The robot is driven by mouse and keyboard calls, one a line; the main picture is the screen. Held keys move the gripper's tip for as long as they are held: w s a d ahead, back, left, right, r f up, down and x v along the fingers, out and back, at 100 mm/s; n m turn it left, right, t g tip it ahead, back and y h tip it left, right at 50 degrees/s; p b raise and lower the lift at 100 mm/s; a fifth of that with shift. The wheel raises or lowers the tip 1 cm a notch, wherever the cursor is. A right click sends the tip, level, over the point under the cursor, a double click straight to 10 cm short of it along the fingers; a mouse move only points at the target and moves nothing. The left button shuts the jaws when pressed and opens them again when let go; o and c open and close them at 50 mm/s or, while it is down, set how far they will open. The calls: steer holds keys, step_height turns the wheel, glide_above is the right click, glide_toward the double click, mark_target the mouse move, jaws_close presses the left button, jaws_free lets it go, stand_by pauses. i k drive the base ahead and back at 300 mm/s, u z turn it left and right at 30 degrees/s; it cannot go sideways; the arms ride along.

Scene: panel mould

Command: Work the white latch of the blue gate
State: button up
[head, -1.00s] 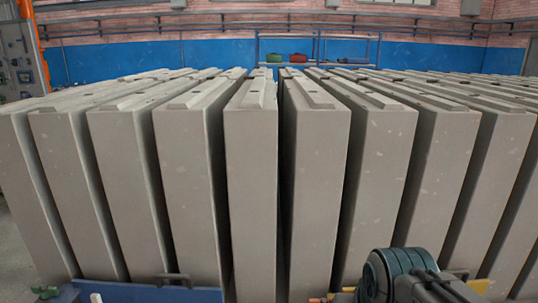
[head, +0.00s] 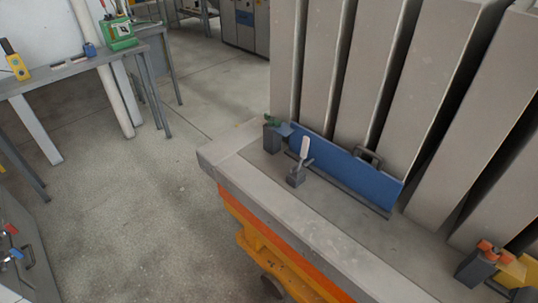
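The blue gate (head: 345,172) is a low blue panel along the front of the grey concrete slabs in the head view. It has a dark handle (head: 368,156) at its upper edge. The white latch (head: 305,150) is an upright white lever on a small dark block (head: 296,177), in front of the gate's left part. A dark post with a green top (head: 271,134) stands at the gate's left end. My gripper is not in view.
The gate and latch stand on a grey ledge (head: 300,226) above an orange frame (head: 265,240). An orange-topped dark block and yellow part (head: 510,270) are at lower right. A workbench (head: 75,68) stands upper left. The floor (head: 130,210) between is clear.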

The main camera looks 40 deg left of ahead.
mark_target(306, 140)
steer(key=k, duration=1)
steer(key=u, duration=0.7)
steer(key=i, duration=0.65)
steer(key=u, duration=0.75)
steer(key=i, duration=0.6)
steer(key=u, duration=0.05)
steer(key=k, duration=1.3)
steer(key=u, duration=0.65)
steer(key=i, duration=1.6)
steer(key=z, duration=0.9)
steer(key=i, duration=0.6)
steer(key=z, duration=0.65)
